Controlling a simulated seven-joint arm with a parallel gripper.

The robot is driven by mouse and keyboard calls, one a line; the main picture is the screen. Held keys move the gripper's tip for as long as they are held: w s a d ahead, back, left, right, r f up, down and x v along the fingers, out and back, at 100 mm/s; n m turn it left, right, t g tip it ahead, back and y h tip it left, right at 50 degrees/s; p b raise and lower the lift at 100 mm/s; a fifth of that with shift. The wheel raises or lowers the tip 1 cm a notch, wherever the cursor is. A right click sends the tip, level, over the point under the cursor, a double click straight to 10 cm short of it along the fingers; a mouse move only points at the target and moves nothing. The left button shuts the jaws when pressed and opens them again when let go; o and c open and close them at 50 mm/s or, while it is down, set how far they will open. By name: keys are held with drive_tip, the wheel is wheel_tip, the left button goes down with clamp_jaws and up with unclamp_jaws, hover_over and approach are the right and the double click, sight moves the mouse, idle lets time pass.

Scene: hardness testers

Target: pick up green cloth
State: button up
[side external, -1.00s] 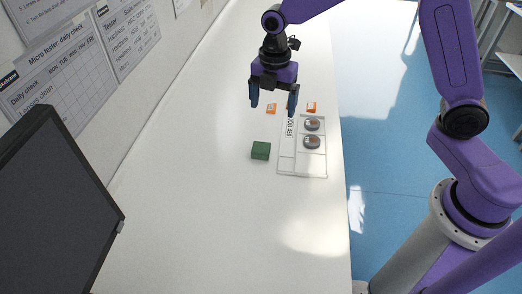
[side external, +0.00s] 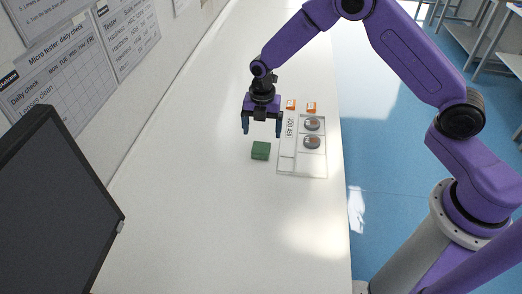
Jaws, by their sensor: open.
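The green cloth (side external: 261,150) is a small folded block lying on the white bench, just left of a clear tray. My gripper (side external: 262,133) points down with its two blue fingers spread apart and nothing between them. In this view its fingertips appear just above and behind the cloth, apart from it. The height of the fingertips over the bench is hard to tell.
The clear divided tray (side external: 303,175) holds two round grey pieces (side external: 312,142) and a "JOB 459" label. Orange-and-white tags (side external: 311,106) lie behind it. A dark monitor (side external: 60,210) stands at the left front. The bench (side external: 200,220) in front of the cloth is clear.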

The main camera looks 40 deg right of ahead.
sight(261, 147)
drive_tip(key=shift+a+f, duration=0.15)
drive_tip(key=shift+f, duration=3.35)
drive_tip(key=c, duration=1.1)
